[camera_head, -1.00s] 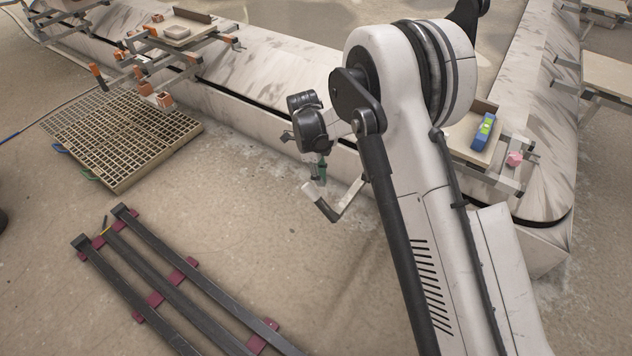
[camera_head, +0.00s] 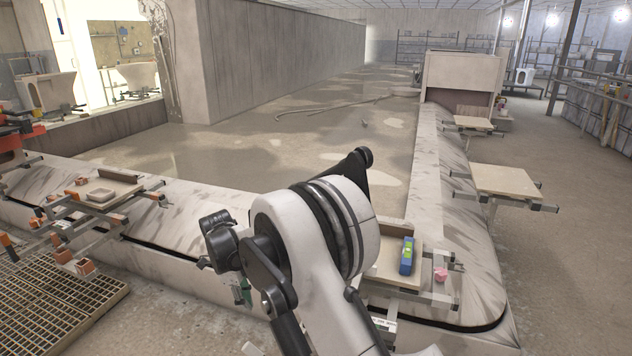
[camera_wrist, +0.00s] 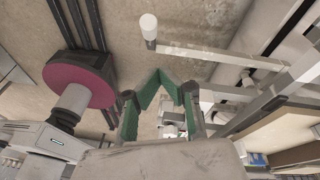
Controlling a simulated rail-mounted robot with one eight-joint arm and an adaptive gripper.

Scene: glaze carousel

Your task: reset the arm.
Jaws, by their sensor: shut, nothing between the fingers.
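My gripper (camera_wrist: 164,82) shows in the wrist view with its two green-lined fingers angled together at the tips, shut and empty. In the head view only a small green part of my gripper (camera_head: 244,291) shows, to the left of my arm, low in front of the carousel's pale edge. My arm is folded in the bottom middle of the head view and hides part of the carousel behind it. In the wrist view a metal bar with a white round end (camera_wrist: 148,24) lies just beyond the fingertips; I cannot tell the distance.
A grating (camera_head: 50,318) lies at lower left. Dark rails (camera_wrist: 78,22) and a maroon disc (camera_wrist: 82,79) show in the wrist view.

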